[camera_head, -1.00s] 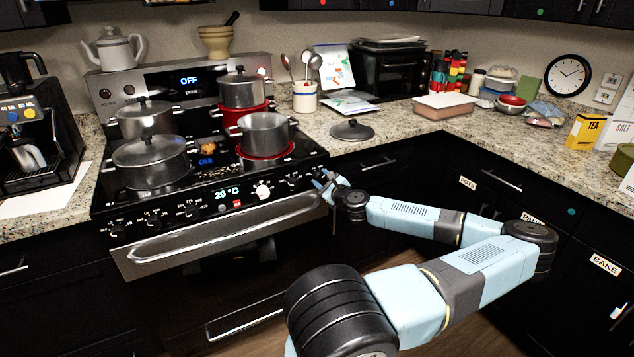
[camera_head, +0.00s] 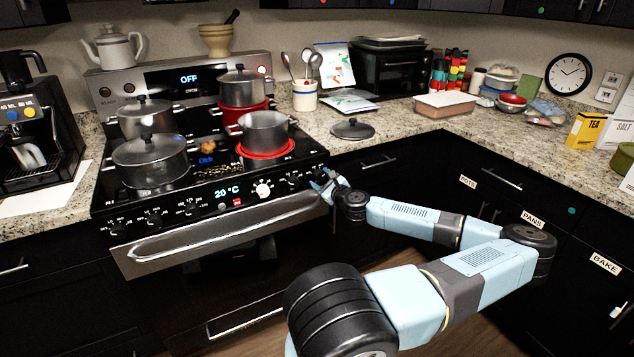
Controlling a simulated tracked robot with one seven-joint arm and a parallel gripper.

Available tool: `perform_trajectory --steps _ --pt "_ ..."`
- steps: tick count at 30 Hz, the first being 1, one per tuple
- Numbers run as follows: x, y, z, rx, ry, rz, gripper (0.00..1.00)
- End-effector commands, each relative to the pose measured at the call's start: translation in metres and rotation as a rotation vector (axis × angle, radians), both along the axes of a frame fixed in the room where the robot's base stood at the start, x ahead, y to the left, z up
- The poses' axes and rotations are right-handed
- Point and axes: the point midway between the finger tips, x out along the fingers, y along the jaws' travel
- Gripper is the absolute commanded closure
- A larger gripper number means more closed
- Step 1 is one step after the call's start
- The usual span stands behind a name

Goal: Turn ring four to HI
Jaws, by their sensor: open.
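The stove (camera_head: 235,196) has a front panel with several small black knobs, a white dial (camera_head: 263,189) and a display reading 20 °C. A black knob (camera_head: 293,182) sits right of the dial. My gripper (camera_head: 319,183) is open at the panel's right end, close to the rightmost knob, which it partly hides. I cannot tell whether it touches the knob. The front right ring (camera_head: 286,151) glows bright red under an open steel pot (camera_head: 264,131). The ring numbers and knob markings are too small to read.
A lidded pan (camera_head: 150,160) stands front left, with lidded pots (camera_head: 145,117) and (camera_head: 241,88) behind. The oven handle (camera_head: 220,228) runs below the panel. A loose lid (camera_head: 352,129) lies on the counter.

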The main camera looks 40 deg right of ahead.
Motion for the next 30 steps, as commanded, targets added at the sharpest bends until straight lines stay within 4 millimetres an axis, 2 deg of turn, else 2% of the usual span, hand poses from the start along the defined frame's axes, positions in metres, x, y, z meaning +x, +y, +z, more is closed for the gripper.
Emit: perform_trajectory --steps 9,14,30 --pt "0.0 -0.003 0.005 -0.008 -0.007 -0.005 0.31" --pt "-0.011 -0.001 0.005 -0.006 -0.006 -0.005 0.31" --pt "-0.092 0.016 0.006 -0.003 -0.003 -0.005 0.31"
